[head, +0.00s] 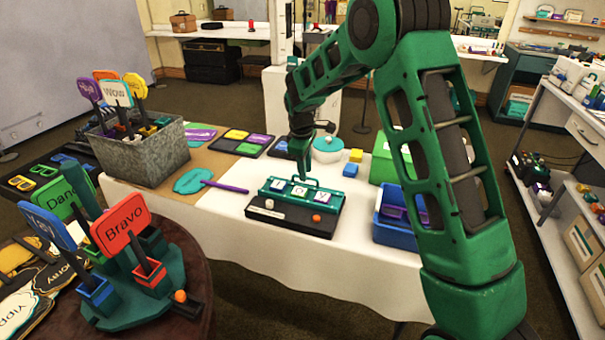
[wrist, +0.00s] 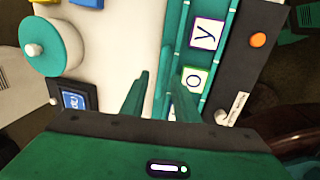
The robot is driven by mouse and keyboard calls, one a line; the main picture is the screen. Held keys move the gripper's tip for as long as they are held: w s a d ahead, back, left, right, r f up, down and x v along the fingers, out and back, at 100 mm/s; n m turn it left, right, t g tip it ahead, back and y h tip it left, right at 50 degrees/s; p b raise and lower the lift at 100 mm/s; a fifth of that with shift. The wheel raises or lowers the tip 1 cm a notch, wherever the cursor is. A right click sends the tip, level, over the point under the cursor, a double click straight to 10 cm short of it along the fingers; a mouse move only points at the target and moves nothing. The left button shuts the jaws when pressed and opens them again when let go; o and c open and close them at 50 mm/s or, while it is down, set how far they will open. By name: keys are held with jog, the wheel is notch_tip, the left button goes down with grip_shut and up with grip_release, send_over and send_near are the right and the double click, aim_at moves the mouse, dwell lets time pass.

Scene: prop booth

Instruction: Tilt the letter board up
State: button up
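The letter board (head: 283,184) is a teal panel with white letter tiles, lying nearly flat on a dark base (head: 290,222) on the white-covered table. An orange knob (head: 316,218) and a small white label sit on the base's front. A thin teal handle (head: 305,180) runs along the board's far edge. My gripper (head: 302,174) points down just above that edge. In the wrist view, my gripper (wrist: 160,80) has its two green fingers apart, with a teal strip between them. The board (wrist: 207,62) shows there to the right. Contact with the handle cannot be told.
A blue bin (head: 397,232) and a green box (head: 384,166) stand right of the board. A purple-handled teal paddle (head: 192,181) lies left. A metal bucket of signs (head: 150,155) stands farther left, and a round table with sign holders (head: 140,300) is in front.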

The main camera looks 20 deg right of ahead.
jog(key=shift+f, duration=0.6)
grip_shut()
jog(key=shift+w+a+r, duration=0.1)
